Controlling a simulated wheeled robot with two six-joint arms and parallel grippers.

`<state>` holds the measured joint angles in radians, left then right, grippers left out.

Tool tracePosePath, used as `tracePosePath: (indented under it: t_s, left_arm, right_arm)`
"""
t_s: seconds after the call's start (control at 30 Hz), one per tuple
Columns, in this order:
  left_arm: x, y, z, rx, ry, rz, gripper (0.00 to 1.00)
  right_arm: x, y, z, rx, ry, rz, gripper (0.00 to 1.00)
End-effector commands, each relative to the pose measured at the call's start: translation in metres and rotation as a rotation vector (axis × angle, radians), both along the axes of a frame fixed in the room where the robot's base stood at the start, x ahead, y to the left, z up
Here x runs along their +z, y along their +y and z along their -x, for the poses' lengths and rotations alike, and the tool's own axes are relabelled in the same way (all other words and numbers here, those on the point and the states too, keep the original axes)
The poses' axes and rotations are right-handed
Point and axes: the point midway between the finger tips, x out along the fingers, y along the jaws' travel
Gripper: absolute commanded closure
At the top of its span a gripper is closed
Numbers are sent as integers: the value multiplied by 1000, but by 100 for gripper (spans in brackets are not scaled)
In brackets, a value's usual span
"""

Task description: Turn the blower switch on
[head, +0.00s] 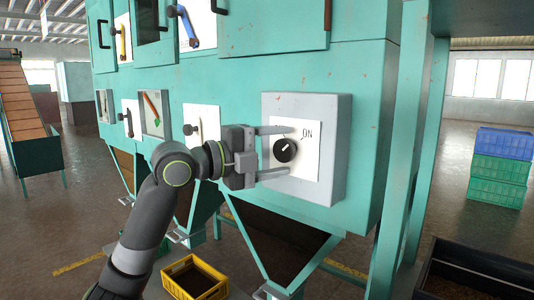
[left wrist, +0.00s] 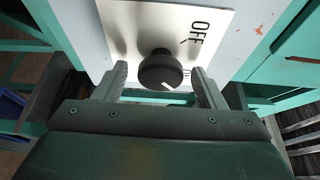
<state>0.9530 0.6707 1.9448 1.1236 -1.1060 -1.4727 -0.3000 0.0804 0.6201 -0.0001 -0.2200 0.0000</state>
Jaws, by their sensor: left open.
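The blower switch is a round black knob (head: 285,151) on a white plate (head: 310,160) fixed to a grey box (head: 334,150). It also shows in the left wrist view (left wrist: 160,70). "ON" is printed up and right of the knob in the head view. "OFF" shows on the plate (left wrist: 145,22) in the left wrist view. A white mark on the knob slants up and right in the head view, roughly towards "ON". My left gripper (head: 288,150) is open, with one finger on each side of the knob; gaps show in the left wrist view (left wrist: 160,78). My right gripper is out of view.
The teal machine (head: 360,90) carries other levers, including a blue handle (head: 187,27), left of and above the box. A yellow crate (head: 195,280) stands below. Stacked blue and green crates (head: 500,165) are at the right. A teal post (head: 415,180) stands right of the box.

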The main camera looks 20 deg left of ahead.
Motion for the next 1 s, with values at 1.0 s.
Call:
tracePosePath:
  t_s: [1.0]
  left_arm:
    - [-2, 72, 76, 5, 0, -6, 36]
  right_arm:
    - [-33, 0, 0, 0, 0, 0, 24]
